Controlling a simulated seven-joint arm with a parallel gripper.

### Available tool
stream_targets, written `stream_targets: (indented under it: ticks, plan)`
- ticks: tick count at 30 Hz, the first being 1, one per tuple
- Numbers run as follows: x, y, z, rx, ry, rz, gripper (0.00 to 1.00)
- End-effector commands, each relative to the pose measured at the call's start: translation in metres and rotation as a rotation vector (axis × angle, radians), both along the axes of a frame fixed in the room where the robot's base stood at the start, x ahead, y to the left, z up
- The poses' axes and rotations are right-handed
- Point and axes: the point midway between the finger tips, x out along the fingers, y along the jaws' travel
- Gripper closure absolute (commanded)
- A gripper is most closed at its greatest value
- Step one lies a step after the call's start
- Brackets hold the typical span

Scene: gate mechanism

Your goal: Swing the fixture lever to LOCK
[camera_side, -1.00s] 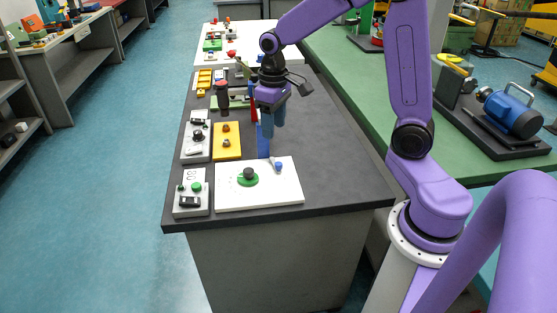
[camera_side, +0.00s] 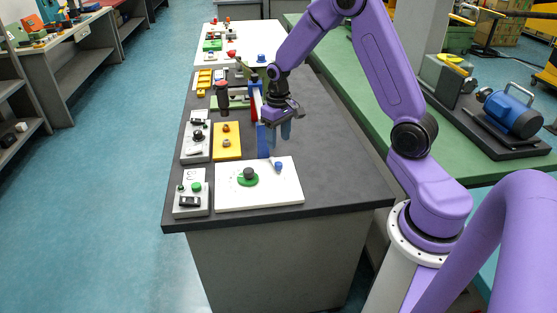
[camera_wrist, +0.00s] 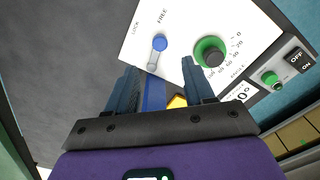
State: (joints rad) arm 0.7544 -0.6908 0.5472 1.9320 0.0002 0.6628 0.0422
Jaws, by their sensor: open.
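The fixture lever is a short grey arm with a blue knob (camera_wrist: 159,42) on a white panel (camera_wrist: 205,15). In the side view the blue knob (camera_side: 278,167) is near the panel's far right corner. In the wrist view the lever points toward the FREE label (camera_wrist: 163,15); the LOCK label (camera_wrist: 136,26) is to its left. My gripper (camera_wrist: 160,75) is open and empty. In the side view my gripper (camera_side: 279,141) hangs above the bench, beyond the panel, with its fingers pointing down and apart from the lever.
A green-ringed dark dial (camera_side: 248,176) stands on the same panel. A yellow plate (camera_side: 227,150) and grey control boxes (camera_side: 191,201) lie to the left. The bench right of the panel is clear.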

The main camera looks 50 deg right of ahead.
Motion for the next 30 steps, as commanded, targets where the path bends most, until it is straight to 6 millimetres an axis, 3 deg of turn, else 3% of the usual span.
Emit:
stream_targets:
  ticks: [6, 15, 29, 30]
  plan:
    - [-0.001, 0.0, -0.041, 0.0, 0.004, 0.0, 0.47]
    - [0.0, 0.0, -0.079, 0.0, 0.001, 0.0, 0.47]
    - [0.0, 0.0, -0.09, 0.0, -0.001, 0.0, 0.47]
    - [0.0, 0.0, -0.09, 0.0, -0.001, 0.0, 0.54]
